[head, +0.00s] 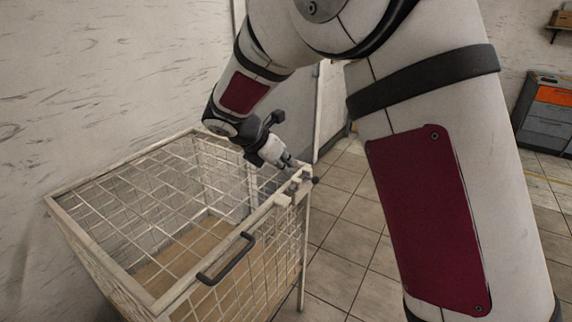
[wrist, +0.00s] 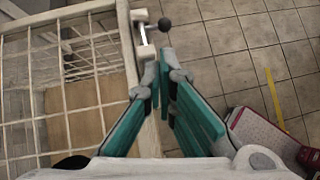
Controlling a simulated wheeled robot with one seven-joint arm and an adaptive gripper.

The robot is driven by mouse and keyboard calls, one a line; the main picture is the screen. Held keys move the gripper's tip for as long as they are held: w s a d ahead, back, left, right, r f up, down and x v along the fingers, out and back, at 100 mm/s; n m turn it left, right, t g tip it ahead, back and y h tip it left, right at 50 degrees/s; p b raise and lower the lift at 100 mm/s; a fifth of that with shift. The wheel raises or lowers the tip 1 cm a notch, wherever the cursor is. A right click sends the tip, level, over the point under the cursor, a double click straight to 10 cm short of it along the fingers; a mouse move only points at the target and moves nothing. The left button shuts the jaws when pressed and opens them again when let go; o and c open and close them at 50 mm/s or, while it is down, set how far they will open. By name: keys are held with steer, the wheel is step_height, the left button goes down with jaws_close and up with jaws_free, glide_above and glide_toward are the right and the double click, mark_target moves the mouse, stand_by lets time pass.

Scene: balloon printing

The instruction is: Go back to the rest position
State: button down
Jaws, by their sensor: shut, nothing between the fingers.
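My gripper (head: 287,160) is at the far right corner of a white wire cage (head: 170,300), just above its top rim in the head view. In the wrist view my gripper (wrist: 162,62) shows two teal fingers whose tips meet, with nothing held. The fingertips are close to a small latch with a dark round knob (wrist: 164,24) on the cage's rim. The same knob (head: 315,180) shows in the head view. I cannot tell whether the fingertips touch the latch. The cage's wire lid (head: 130,205) lies closed on top, with a dark handle (head: 226,259) along its front edge.
A pale wall (head: 100,70) stands close behind and left of the cage. Tiled floor (head: 350,235) is open to the right. A grey cabinet with an orange panel (head: 553,96) stands at the far right. The cage has a brown bottom (wrist: 85,105).

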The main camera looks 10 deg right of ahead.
steer(key=s+d+r+m+y, duration=0.1)
steer(key=s+d+r+m, duration=0.25)
steer(key=s, duration=0.25)
steer(key=s+d+r+m+g+y+p, duration=0.1)
steer(key=s+d+r+m, duration=0.1)
steer(key=s+r+m, duration=0.4)
steer(key=s+d+r+m+y, duration=0.1)
steer(key=s+d+r+m, duration=0.15)
steer(key=s, duration=0.45)
steer(key=s+a+m+y+p, duration=0.1)
steer(key=s+a+m+y, duration=0.1)
steer(key=s+m, duration=1)
steer(key=s+y, duration=0.1)
steer(key=s, duration=0.6)
steer(key=shift+a+f+m+t+y, duration=0.15)
steer(key=shift+f+m+t+y, duration=0.15)
steer(key=shift+f+m+y, duration=0.1)
